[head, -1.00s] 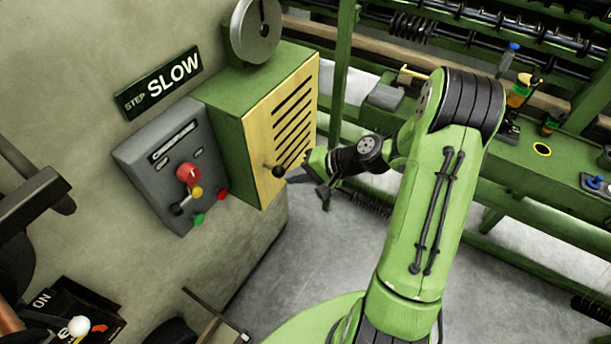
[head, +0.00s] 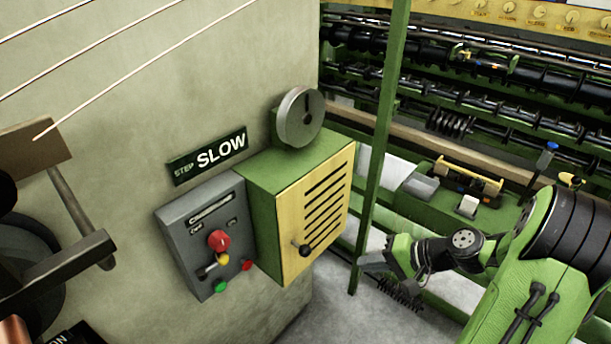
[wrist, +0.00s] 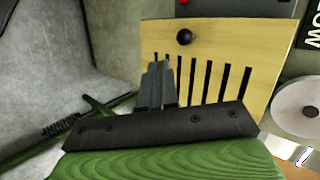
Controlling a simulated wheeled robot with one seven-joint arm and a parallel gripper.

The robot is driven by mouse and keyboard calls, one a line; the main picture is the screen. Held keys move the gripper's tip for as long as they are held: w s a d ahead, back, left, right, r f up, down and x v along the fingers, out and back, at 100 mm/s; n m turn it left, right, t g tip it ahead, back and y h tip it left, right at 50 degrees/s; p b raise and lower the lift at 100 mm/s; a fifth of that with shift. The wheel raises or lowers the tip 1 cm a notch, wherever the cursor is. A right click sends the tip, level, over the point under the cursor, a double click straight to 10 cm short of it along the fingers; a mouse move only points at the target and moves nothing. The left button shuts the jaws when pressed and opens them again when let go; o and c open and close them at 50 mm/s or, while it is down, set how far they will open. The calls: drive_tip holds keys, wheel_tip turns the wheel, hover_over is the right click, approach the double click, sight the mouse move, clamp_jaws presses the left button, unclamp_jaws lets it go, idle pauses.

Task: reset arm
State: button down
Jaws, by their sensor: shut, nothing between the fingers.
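My gripper (head: 374,267) is at the end of my green arm, right of the yellow slotted door (head: 317,217) in the head view. In the wrist view, my gripper (wrist: 157,80) has its two grey fingers together with nothing held. The yellow door (wrist: 240,50) is beyond the fingers there, its black knob (wrist: 184,37) above the fingertips. I cannot tell the exact gap, but the fingers look apart from the door.
A grey control box (head: 205,240) with a red knob (head: 219,240) is on the wall left of the green cabinet (head: 262,200). A SLOW sign (head: 208,156) hangs above. A green post (head: 385,120) and a machine with black rollers (head: 450,80) stand behind my arm. Grey floor (head: 330,320) shows below.

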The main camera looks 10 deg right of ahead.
drive_tip(key=s+a+r+n+g+h, duration=0.3)
drive_tip(key=s+a+r+n+h, duration=0.25)
drive_tip(key=a+r, duration=0.2)
drive_tip(key=s+a+r+n+t+h, duration=0.1)
drive_tip(key=s+r, duration=0.4)
drive_tip(key=s, duration=0.7)
drive_tip(key=shift+s+a+n+t+h, duration=0.15)
drive_tip(key=shift+s+n+t+h, duration=0.15)
drive_tip(key=shift+n+t+h, duration=0.45)
drive_tip(key=shift+m, duration=0.3)
